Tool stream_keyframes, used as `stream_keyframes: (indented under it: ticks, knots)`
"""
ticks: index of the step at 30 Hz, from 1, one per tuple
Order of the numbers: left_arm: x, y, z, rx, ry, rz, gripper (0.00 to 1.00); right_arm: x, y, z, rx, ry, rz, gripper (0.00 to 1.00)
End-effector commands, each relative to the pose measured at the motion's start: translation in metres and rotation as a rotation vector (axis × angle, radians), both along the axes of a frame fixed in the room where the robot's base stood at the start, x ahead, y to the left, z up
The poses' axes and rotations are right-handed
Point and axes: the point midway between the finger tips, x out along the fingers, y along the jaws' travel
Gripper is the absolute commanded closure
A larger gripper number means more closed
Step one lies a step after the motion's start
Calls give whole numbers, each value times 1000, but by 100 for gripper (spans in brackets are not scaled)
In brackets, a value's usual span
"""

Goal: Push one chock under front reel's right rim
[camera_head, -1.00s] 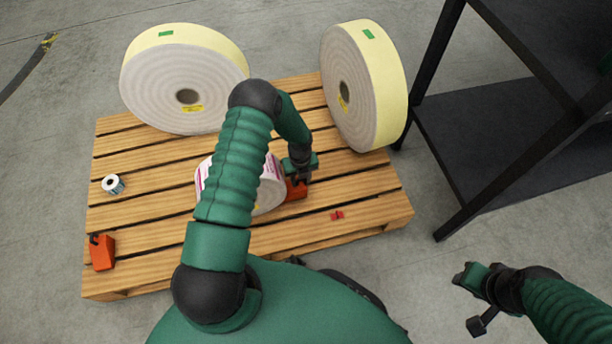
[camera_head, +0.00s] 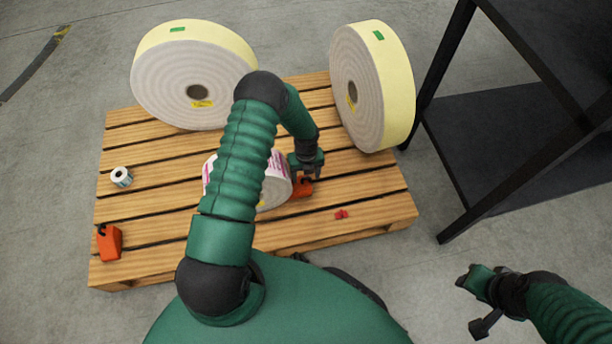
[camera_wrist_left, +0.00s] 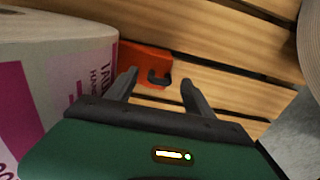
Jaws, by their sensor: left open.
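The front reel (camera_head: 277,187), white with magenta print, stands on the pallet, partly hidden behind my left arm. It fills the left of the left wrist view (camera_wrist_left: 62,75). An orange chock (camera_head: 302,189) with a dark handle sits at the reel's right side; the left wrist view shows it against or very near the rim (camera_wrist_left: 143,58). My left gripper (camera_head: 308,170) is open at this chock, its fingers (camera_wrist_left: 160,90) apart with the handle showing between and beyond them. A second orange chock (camera_head: 110,243) sits at the pallet's front left corner. My right gripper (camera_head: 474,279) hangs off the pallet; its jaws are unclear.
Two large cream reels stand at the pallet's back, one left (camera_head: 190,75) and one right (camera_head: 372,85). A small roll (camera_head: 121,177) and a small red object (camera_head: 341,214) lie on the pallet (camera_head: 155,232). A black frame (camera_head: 440,120) stands to the right.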

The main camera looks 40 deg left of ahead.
Motion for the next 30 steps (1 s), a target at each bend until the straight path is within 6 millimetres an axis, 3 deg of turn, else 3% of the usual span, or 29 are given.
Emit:
stream_keyframes:
  ticks: [1, 6, 13, 18, 30]
  knots:
    - [1, 0, 21, 0, -3, 0, 38, 0, 0, 15, 0, 0, 0, 64]
    - [1, 1, 73, 0, -3, 2, 38, 0, 0, 43, 0, -1, 0, 64]
    - [2, 1, 130, -1, -2, 3, 38, 0, 0, 69, 0, -1, 0, 64]
    - [1, 0, 147, -1, 1, 2, 38, 0, 0, 75, 0, 0, 0, 64]
    - [1, 0, 148, 0, 0, 1, 38, 0, 0, 74, 0, 0, 0, 64]
